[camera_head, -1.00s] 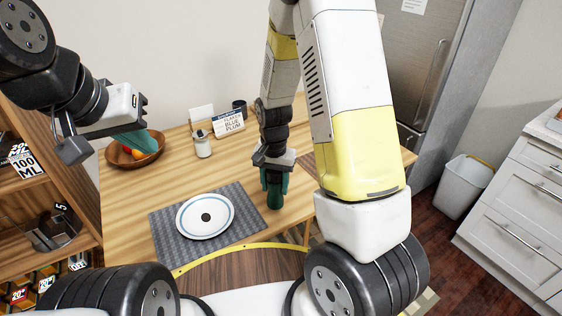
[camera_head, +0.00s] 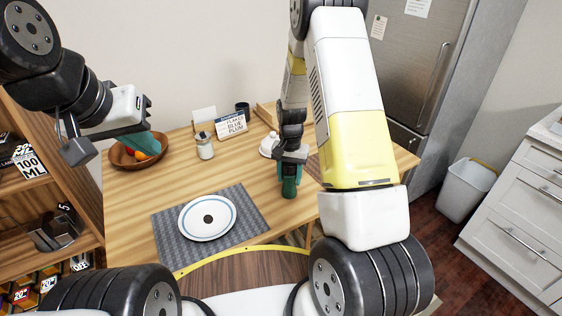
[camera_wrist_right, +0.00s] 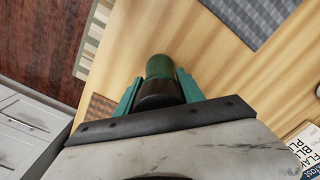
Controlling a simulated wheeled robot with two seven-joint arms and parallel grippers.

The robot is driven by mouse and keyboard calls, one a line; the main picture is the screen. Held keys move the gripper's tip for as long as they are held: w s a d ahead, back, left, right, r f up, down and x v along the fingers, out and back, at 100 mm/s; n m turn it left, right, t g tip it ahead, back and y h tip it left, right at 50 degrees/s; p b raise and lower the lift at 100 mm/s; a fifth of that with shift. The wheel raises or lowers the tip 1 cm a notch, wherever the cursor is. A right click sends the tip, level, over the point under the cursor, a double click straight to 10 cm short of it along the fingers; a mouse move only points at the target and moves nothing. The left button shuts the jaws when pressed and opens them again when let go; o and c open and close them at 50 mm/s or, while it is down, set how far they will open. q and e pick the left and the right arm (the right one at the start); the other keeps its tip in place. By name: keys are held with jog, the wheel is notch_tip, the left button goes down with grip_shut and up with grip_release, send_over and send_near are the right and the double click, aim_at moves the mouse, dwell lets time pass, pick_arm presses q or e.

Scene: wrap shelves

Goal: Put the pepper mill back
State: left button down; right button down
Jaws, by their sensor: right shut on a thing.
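The pepper mill, a green cylinder with a dark part, is between the teal fingers of my right gripper (camera_head: 289,180). The mill (camera_head: 289,188) is upright over the right part of the wooden table; I cannot tell whether its base touches the top. In the right wrist view the mill (camera_wrist_right: 160,72) sits between both fingers of the right gripper (camera_wrist_right: 158,95), which is shut on it. My left gripper (camera_head: 145,142) is at the left, above or in front of the fruit bowl; its fingers overlap, so its opening is unclear.
A white plate (camera_head: 207,219) lies on a grey placemat (camera_head: 250,205). A wooden bowl (camera_head: 122,157) with fruit, a jar (camera_head: 204,148), a sign card (camera_head: 231,124), a dark cup (camera_head: 242,107) and a white object (camera_head: 268,145) stand behind. The table (camera_head: 180,180) is bare between placemat and bowl.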

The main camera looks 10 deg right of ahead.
jog(key=c, duration=0.7)
grip_release()
jog(key=shift+f, duration=0.1)
notch_tip(320, 180, up, 12)
jog(key=shift+f, duration=0.1)
jog(key=s+a+r+n+t+y, duration=0.1)
jog(key=s+r+n+t, duration=0.1)
jog(key=s+r, duration=0.7)
jog(key=s+a+r+n+t+y, duration=0.1)
jog(key=s+r+n+t, duration=0.1)
jog(key=s+r, duration=0.75)
jog(key=s, duration=0.1)
jog(key=s+r+n+t, duration=0.1)
jog(key=s+r, duration=0.1)
jog(key=s+r+t, duration=0.1)
jog(key=s, duration=0.1)
jog(key=shift+s+a+r+n, duration=0.1)
jog(key=shift+s+r+n, duration=0.2)
jog(key=shift+s, duration=0.05)
